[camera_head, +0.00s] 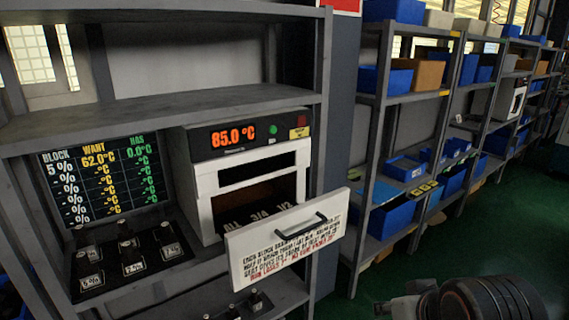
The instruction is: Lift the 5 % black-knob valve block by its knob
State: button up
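Several small dark valve blocks with black knobs stand on a black tray (150,272) on the shelf at the lower left. The front-left block (87,265) has a white label that seems to read 5 %, though the print is small. Beside it are a front-middle block (128,250) and a right block (165,234), with labels hard to read. My gripper (392,307) shows only partly at the bottom edge, right of centre, far from the blocks and touching none. Its fingers are not clear enough to tell open from shut.
A white oven (207,190) reading 85.0 °C stands right of the blocks, its lettered drawer front (285,245) jutting out. A display board (103,180) stands behind the blocks, showing 62.0 wanted, 0.0 has. Shelf posts and an upper shelf (150,115) frame the space. Green floor (430,255) is open at right.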

aim_at(90, 276)
jog(key=k+j+u, duration=0.1)
jog(key=u, duration=1.55)
jog(key=i+l+u, duration=0.2)
jog(key=i, duration=0.25)
jog(key=i+u, duration=0.2)
jog(key=i, duration=0.25)
jog(key=i+l+u, duration=0.2)
jog(key=i+l, duration=0.1)
jog(key=i, duration=0.1)
